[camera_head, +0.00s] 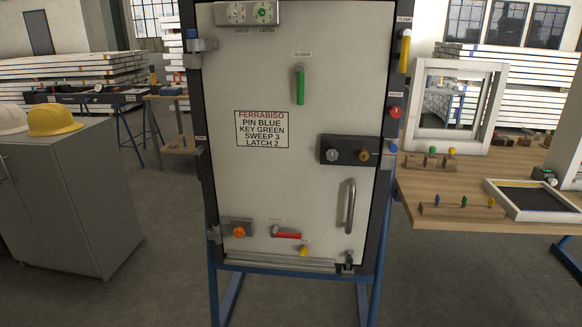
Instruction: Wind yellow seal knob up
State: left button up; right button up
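A small yellow knob (304,250) sits low on the pale door panel (300,190), just above the bottom sill strip and below a red lever (287,234). I cannot read a seal label beside it. Another yellow part, an upright handle (405,51), is at the frame's upper right, under a label reading CLAMP. Neither of my grippers shows in the head view.
The door also carries a green handle (300,86), a plate with two knobs (348,151), a grey pull handle (350,206) and an orange knob (238,231). A wooden bench (440,186) stands right, a grey cabinet (75,200) left.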

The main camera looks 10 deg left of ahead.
aim_at(304, 252)
jog(key=u, duration=0.55)
jog(key=k, duration=0.65)
jog(key=u, duration=1.05)
jog(key=i, duration=0.9)
jog(key=z, duration=0.35)
jog(key=i, duration=0.8)
jog(key=z, duration=0.8)
